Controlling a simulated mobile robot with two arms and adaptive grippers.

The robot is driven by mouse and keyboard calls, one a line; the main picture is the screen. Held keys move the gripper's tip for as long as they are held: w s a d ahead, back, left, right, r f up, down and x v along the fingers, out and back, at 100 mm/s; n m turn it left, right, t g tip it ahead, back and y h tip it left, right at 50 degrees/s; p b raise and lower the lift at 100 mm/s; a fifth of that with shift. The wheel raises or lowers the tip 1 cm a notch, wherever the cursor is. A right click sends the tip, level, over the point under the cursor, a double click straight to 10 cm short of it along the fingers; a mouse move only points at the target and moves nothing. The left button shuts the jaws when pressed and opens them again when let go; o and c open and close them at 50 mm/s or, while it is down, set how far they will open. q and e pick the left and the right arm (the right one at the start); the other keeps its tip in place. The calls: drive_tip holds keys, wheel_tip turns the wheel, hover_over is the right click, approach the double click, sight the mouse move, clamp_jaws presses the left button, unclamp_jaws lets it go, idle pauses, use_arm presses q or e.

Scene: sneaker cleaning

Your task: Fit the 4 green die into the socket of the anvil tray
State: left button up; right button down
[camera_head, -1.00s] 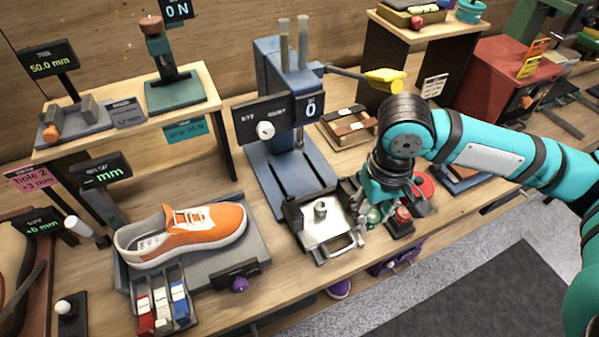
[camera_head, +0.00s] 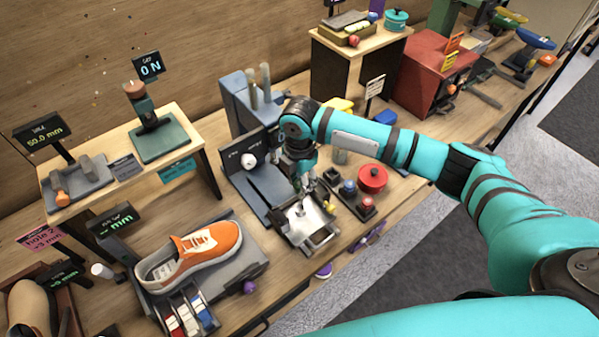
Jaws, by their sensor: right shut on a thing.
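The anvil tray (camera_head: 323,240), a bright metal tray in a dark frame, sits at the front foot of the blue press (camera_head: 236,110). My right gripper (camera_head: 307,190) is directly above the tray, pointing down. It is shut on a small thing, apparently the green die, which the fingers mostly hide. The tray's socket is largely hidden below the fingers, and I cannot tell whether the die touches it. My left gripper is out of view.
A dark rack right of the tray holds a red-topped die (camera_head: 367,203) and a blue-topped die (camera_head: 348,188). A round red container (camera_head: 372,178) stands behind it. An orange sneaker (camera_head: 198,250) lies on a stand to the left.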

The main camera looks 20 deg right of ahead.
drive_tip(key=shift+w+d+f+n, duration=0.1)
drive_tip(key=shift+n, duration=0.2)
drive_tip(key=shift+p, duration=0.45)
drive_tip(key=shift+f+b, duration=1.6)
drive_tip(key=shift+f, duration=1.25)
drive_tip(key=shift+p, duration=0.9)
drive_tip(key=shift+f+b, duration=0.85)
drive_tip(key=shift+f, duration=0.9)
